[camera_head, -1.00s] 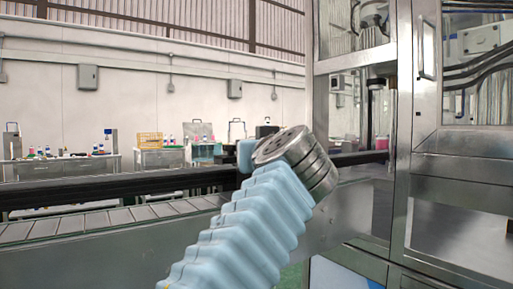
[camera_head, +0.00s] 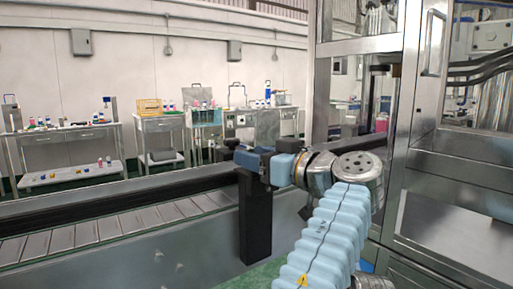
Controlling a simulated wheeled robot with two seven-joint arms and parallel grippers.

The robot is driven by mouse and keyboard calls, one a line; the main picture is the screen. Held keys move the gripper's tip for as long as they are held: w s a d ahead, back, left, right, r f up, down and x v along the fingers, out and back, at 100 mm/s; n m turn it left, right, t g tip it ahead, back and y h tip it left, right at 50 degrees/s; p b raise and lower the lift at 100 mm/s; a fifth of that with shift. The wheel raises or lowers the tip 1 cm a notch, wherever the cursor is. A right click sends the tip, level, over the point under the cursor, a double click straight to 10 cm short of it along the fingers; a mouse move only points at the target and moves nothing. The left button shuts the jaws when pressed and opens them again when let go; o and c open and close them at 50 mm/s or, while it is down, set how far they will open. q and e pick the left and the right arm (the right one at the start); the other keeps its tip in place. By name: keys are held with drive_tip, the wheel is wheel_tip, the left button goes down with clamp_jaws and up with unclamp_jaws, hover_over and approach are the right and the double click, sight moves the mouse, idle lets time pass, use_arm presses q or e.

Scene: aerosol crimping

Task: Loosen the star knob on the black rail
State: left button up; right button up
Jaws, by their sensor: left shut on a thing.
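My right gripper is not in view.
A conveyor with grey slats (camera_head: 75,238) lies in front of the rail. A steel-framed machine cabinet (camera_head: 425,130) stands close on the right. Lab tables (camera_head: 70,138) with bottles and boxes stand along the back wall, well away.

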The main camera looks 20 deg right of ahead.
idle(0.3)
use_arm(q)
drive_tip(key=o, duration=1)
drive_tip(key=shift+a, duration=0.1)
drive_tip(key=shift+p+v, duration=0.85)
drive_tip(key=shift+v, duration=6)
drive_tip(key=shift+f, duration=0.15)
